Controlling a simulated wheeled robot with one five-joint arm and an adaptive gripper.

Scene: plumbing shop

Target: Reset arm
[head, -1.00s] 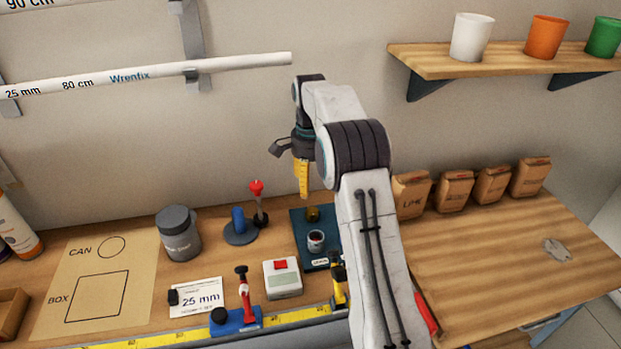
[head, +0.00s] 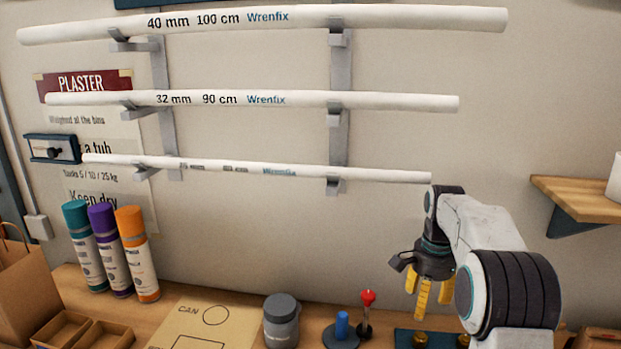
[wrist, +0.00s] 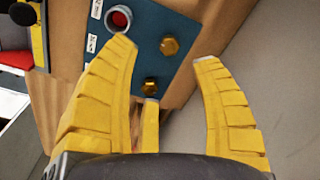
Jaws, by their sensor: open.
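My gripper (head: 432,298) hangs pointing down at the right of the head view, in front of the wall and above the back of the workbench. Its yellow fingers are spread and nothing is between them. In the wrist view the open fingers (wrist: 168,58) reach over a dark blue board (wrist: 180,20) with brass hex pieces and a red-centred round fitting (wrist: 119,18). The fingers look apart from the board.
Three white pipes, the lowest (head: 260,170) ending near my arm, rest on wall brackets. Spray cans (head: 138,255), a grey-lidded tub (head: 281,320) and a red-knobbed stand (head: 367,310) are on the bench (head: 238,294). A shelf (head: 575,195) juts out at right.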

